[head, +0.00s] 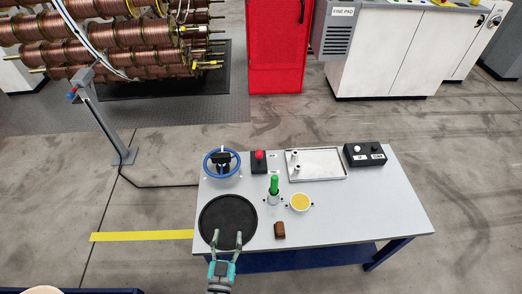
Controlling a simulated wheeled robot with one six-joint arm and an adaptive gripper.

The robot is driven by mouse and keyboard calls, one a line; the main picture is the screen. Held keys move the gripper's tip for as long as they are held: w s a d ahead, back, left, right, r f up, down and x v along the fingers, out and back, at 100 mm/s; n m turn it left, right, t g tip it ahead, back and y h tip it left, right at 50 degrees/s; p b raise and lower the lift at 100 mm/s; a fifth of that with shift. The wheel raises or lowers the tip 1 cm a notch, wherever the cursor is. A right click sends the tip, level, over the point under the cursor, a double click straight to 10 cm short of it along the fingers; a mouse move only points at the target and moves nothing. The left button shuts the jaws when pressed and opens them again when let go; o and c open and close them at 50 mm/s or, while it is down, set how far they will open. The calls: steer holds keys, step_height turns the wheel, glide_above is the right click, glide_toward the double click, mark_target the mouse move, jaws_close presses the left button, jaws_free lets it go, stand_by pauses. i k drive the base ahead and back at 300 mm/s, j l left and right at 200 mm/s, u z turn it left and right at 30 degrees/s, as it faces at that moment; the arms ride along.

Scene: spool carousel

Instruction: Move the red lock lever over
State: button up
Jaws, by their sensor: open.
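The red-topped lever (259,156) stands on a small black base near the back edge of the grey table, just right of the blue handwheel (222,162). It is small in the head view, and its exact tilt is hard to tell. My gripper (226,242) is at the table's front left, over the front part of a round black disc (222,217). Its two fingers are apart with nothing between them. It is well in front of the lever and to its left, not touching it.
A green-handled upright piece (274,185), a yellow-topped round part (299,202) and a brown block (279,230) stand mid-table. Behind are a metal tray (328,164) with pegs and a black control box (364,154). The table's right side (385,205) is clear.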

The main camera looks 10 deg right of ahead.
mark_target(259, 153)
steer(key=i+l, duration=0.6)
steer(key=i, duration=0.25)
